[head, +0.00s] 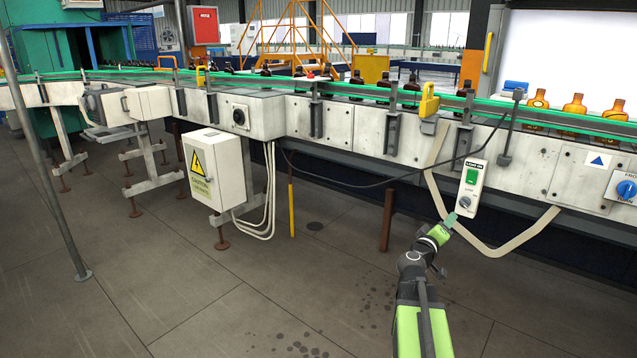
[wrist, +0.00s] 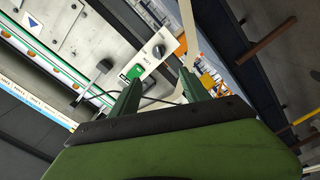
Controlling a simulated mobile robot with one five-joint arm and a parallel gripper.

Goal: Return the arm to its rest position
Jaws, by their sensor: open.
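My gripper (head: 450,220) is at the end of my green and black arm, in the lower right of the head view. It points up at a white control box (head: 483,178) with a green switch (head: 472,177) and a dark round knob (head: 465,202). In the wrist view my two green fingers (wrist: 160,76) are spread apart with nothing between them. The box lies beyond them there, with its green switch (wrist: 134,72) and knob (wrist: 158,50). I cannot tell from these views whether a fingertip touches the box.
A conveyor line (head: 325,121) with dark bottles (head: 357,83) and amber bottles (head: 574,104) runs behind the box. A looping pale conduit (head: 440,185) hangs beside it. A cabinet with a warning sign (head: 214,170) stands left. The floor (head: 240,290) at lower left is mostly clear.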

